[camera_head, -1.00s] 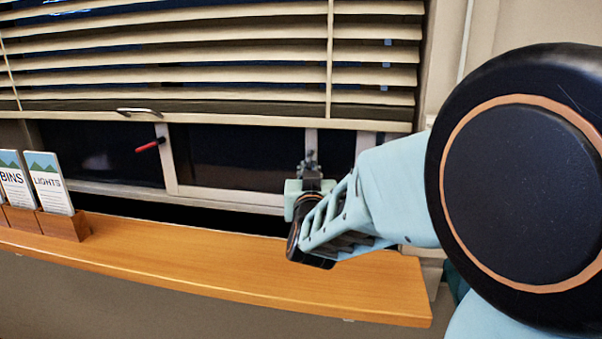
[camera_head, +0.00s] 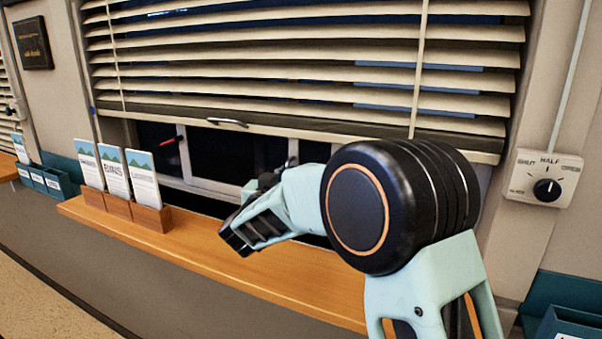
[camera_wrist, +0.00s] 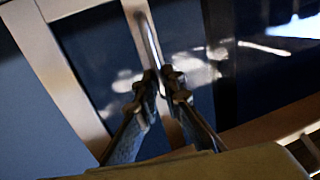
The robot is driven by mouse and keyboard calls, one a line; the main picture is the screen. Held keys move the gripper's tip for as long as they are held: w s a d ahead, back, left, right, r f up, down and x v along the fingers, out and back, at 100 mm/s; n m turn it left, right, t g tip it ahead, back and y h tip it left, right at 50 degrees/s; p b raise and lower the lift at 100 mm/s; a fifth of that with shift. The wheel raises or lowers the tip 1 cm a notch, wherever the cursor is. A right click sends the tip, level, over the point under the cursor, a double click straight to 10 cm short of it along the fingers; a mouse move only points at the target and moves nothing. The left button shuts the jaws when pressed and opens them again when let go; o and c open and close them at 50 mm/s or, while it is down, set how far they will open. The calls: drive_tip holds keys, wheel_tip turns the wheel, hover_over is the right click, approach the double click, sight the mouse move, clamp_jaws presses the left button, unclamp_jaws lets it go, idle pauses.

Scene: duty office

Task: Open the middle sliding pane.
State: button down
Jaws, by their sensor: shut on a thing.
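The window's dark panes show below the blind. The middle pane (camera_head: 222,156) has a pale frame, with a red-gripped lever (camera_head: 170,140) near its left upright. My gripper (camera_head: 262,182) is at the lower right of this pane, above the sill, with its tips partly hidden by my arm. In the wrist view, my gripper (camera_wrist: 163,80) has its two fingers close together around a slim bar handle (camera_wrist: 149,42), which stands along a pale frame upright (camera_wrist: 172,125). The fingers are shut on the handle.
The lowered slatted blind (camera_head: 300,60) hangs above the panes, with its own pull (camera_head: 227,123). The wooden sill (camera_head: 235,262) carries leaflet holders (camera_head: 150,217) at the left. A wall dial (camera_head: 547,189) is at the right. The sill's middle is clear.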

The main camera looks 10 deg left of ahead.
drive_tip(key=shift+w+a+r, duration=0.1)
drive_tip(key=shift+a, duration=0.15)
drive_tip(key=c, duration=2)
unclamp_jaws()
drive_tip(key=shift+d, duration=0.1)
drive_tip(key=shift+c, duration=0.2)
drive_tip(key=s+a, duration=0.1)
drive_tip(key=s, duration=1.1)
drive_tip(key=shift+a, duration=0.2)
drive_tip(key=shift+w, duration=0.15)
